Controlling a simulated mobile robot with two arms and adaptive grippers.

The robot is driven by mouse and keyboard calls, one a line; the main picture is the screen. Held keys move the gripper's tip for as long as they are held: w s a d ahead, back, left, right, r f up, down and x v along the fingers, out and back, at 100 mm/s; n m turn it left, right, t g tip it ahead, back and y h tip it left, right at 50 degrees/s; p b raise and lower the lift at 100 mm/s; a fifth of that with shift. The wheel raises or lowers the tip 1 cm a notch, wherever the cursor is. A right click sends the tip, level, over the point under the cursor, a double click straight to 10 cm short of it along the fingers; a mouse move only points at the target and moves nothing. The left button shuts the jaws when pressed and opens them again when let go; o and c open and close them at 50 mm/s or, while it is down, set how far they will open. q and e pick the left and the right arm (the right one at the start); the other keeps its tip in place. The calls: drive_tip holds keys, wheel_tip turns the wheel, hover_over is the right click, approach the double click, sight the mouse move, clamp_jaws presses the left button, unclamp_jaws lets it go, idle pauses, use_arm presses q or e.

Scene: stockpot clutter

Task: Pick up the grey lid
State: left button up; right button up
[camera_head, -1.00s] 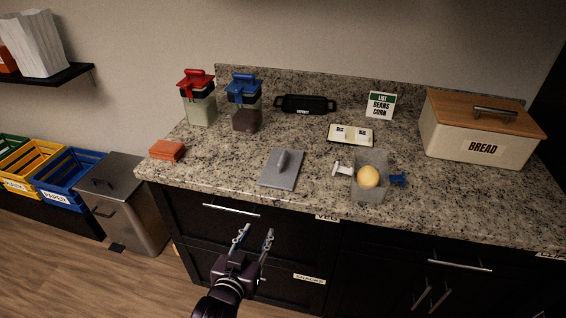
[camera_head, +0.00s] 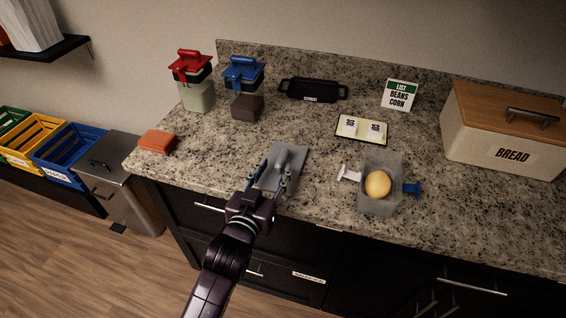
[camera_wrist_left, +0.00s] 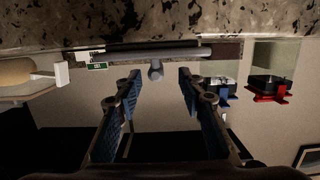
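The grey lid (camera_head: 295,162) lies flat on the granite counter near its front edge, with its upright handle (camera_head: 281,157) on top. My left gripper (camera_head: 271,181) is open and empty over the near part of the lid, its two fingers apart with the handle just beyond them. In the left wrist view, which looks upside down, the lid (camera_wrist_left: 180,51) shows edge-on, and its handle points between the open fingertips (camera_wrist_left: 160,80). The handle appears clear of both fingers. My right gripper is not in view.
A clear container (camera_head: 365,200) with a yellow round item stands right of the lid. Red-lidded (camera_head: 198,95) and blue-lidded (camera_head: 247,106) canisters stand behind left. An orange block (camera_head: 157,141), open booklet (camera_head: 361,130), black dish (camera_head: 312,90) and bread box (camera_head: 500,142) are also on the counter.

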sight(282, 159)
use_arm(q)
drive_tip(key=shift+w+d, duration=0.35)
drive_tip(key=shift+w, duration=0.3)
drive_tip(key=p+x, duration=0.1)
drive_tip(key=x, duration=0.2)
drive_tip(key=shift+d+f, duration=0.2)
drive_tip(key=shift+f, duration=0.05)
drive_tip(key=shift+w+d+f, duration=0.1)
drive_tip(key=shift+w, duration=0.4)
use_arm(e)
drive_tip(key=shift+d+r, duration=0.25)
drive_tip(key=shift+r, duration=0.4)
use_arm(q)
drive_tip(key=shift+c, duration=0.3)
clamp_jaws()
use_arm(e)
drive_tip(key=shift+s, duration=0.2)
